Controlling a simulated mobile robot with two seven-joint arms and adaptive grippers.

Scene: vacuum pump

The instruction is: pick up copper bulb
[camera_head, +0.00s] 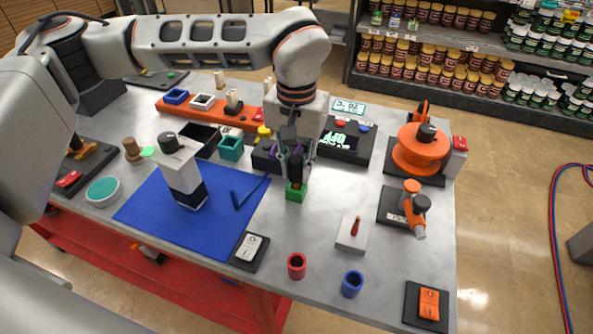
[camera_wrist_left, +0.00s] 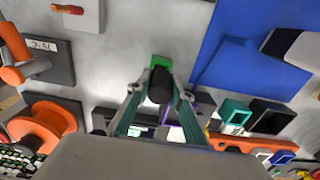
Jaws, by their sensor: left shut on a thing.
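My left gripper (camera_head: 296,158) points down over the middle of the table. It is shut on a dark, rounded thing, which shows between the fingers in the left wrist view (camera_wrist_left: 160,86). I cannot tell from its colour whether this is the copper bulb. A green block (camera_head: 295,192) is directly below the fingertips; it also shows in the left wrist view (camera_wrist_left: 161,62). Whether the held thing touches the green block is unclear. A brown, knobbed piece (camera_head: 132,151) stands at the left of the table. My right gripper is not in view.
A blue mat (camera_head: 150,215) with a white and black device (camera_head: 182,178) lies to the left. An orange spool (camera_head: 420,150) and an orange-handled part (camera_head: 413,207) are to the right.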

